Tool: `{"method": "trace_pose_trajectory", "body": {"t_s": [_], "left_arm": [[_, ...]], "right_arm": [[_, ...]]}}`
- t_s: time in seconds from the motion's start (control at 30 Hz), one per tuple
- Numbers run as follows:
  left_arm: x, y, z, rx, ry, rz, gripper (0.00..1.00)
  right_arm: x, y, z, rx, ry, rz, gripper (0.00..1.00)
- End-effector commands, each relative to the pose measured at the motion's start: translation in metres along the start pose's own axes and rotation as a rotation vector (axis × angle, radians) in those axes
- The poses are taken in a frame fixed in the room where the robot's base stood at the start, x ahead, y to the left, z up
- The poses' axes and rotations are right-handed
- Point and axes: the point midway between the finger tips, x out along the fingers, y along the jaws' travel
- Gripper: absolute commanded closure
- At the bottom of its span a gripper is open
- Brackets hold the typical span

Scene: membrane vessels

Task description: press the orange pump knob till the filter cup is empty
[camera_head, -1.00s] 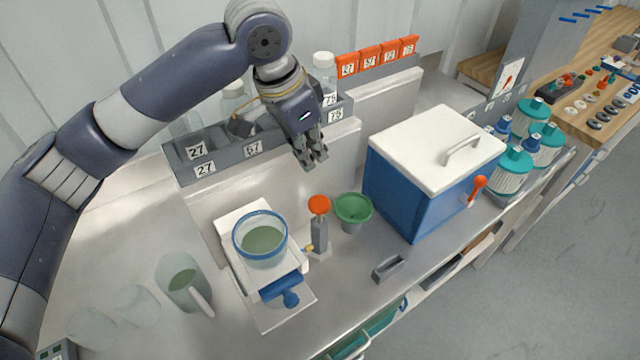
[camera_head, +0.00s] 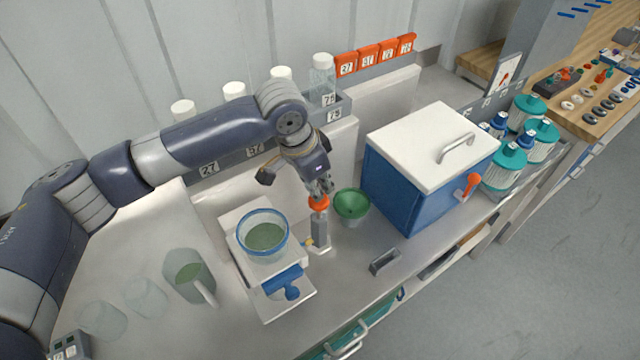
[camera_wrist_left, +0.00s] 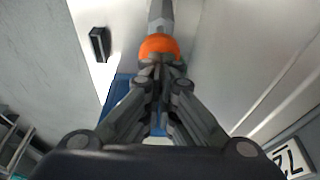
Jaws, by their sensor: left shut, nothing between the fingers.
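The orange pump knob (camera_head: 318,203) tops the grey pump post (camera_head: 320,232) beside the filter stand. My left gripper (camera_head: 322,192) is shut and empty, with its fingertips at the top of the knob. In the left wrist view the closed fingertips (camera_wrist_left: 160,66) overlap the orange knob (camera_wrist_left: 158,46); whether they touch it I cannot tell. The clear filter cup (camera_head: 264,236) with a blue rim stands on the white filter stand (camera_head: 243,268) and holds greenish liquid. My right gripper is not in view.
A green funnel (camera_head: 352,204) stands just right of the pump. A blue box with a white lid (camera_head: 432,146) is further right. A jug with green liquid (camera_head: 190,276) and empty clear beakers (camera_head: 147,297) stand left. A bottle rack (camera_head: 210,168) lies behind.

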Motion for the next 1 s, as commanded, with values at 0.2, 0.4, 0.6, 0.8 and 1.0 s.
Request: {"method": "trace_pose_trajectory", "body": {"t_s": [0.2,0.4,0.6,0.8,1.0], "left_arm": [[0.021,0.001,0.006,-0.002,-0.002,0.004,1.00],[0.046,0.001,0.014,-0.001,-0.002,0.002,1.00],[0.046,0.001,0.014,-0.001,-0.004,0.002,1.00],[0.043,0.001,0.014,-0.001,-0.005,0.003,1.00],[0.024,-0.002,0.007,-0.002,-0.003,0.002,1.00]], "right_arm": [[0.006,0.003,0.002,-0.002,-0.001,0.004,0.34],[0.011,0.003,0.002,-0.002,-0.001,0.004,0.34],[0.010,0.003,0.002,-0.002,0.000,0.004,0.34],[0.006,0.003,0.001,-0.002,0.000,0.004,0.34],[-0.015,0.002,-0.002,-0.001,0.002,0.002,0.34]]}}
